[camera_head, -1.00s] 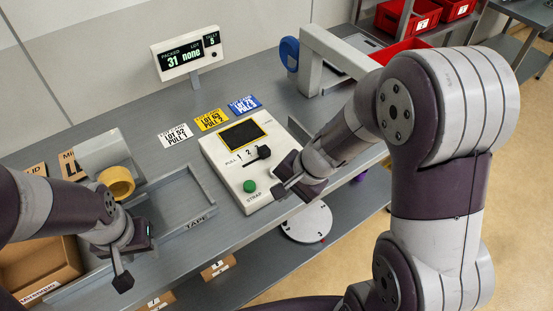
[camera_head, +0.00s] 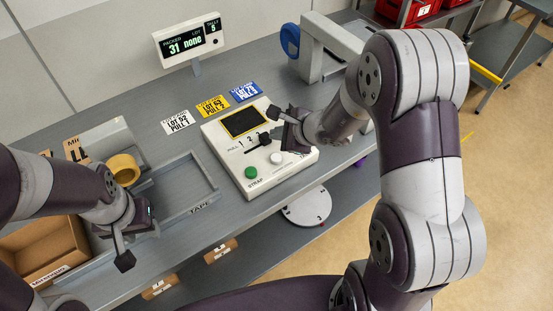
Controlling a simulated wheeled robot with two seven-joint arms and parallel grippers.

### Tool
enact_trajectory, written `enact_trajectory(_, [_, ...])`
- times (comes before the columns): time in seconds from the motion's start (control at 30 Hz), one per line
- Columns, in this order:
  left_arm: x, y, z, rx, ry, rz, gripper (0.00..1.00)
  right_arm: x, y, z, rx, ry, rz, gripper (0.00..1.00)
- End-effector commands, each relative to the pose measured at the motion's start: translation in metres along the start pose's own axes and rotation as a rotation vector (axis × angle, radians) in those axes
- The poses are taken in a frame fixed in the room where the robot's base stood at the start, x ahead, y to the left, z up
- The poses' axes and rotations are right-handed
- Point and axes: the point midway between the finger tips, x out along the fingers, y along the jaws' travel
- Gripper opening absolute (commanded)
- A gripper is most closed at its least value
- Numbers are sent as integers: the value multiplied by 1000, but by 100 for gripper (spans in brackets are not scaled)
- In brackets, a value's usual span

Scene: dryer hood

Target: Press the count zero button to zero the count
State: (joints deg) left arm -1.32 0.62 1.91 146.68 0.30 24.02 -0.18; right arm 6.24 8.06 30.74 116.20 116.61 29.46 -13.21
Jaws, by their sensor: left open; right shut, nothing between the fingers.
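A white control box (camera_head: 240,160) on the bench has a dark screen (camera_head: 243,121), a black lever knob (camera_head: 265,138), a green button (camera_head: 251,172) and a white button (camera_head: 276,158). I cannot read a zero label on either button. The display (camera_head: 188,44) shows packed 31, lot none, tally 5, with a small dark knob on its right face. My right gripper (camera_head: 275,113) is shut and empty, at the far right of the box, close to the lever. Contact cannot be told. My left gripper (camera_head: 124,260) is open and empty, over the bench's front left.
A tape tray (camera_head: 205,205) and a yellow tape roll (camera_head: 124,169) are beside my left arm. White, yellow and blue lot cards (camera_head: 212,105) lie behind the box. A white arched machine (camera_head: 312,50) stands right of them. An open carton (camera_head: 75,245) is at lower left.

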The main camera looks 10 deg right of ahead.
Motion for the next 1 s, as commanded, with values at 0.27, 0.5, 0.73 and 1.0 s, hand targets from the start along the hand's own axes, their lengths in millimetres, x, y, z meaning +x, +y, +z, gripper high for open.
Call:
enact_trajectory(0.27, [37,0,4,0,0,0,43,32,24,-24,-1,1,-1,0])
enact_trajectory(0.5, [51,0,6,0,0,0,43,41,30,-30,-1,0,0,0])
enact_trajectory(0.73, [51,0,6,0,0,0,43,40,30,-30,-1,0,0,0])
enact_trajectory(1.0, [51,0,6,0,0,0,43,40,30,-30,-1,1,1,0])
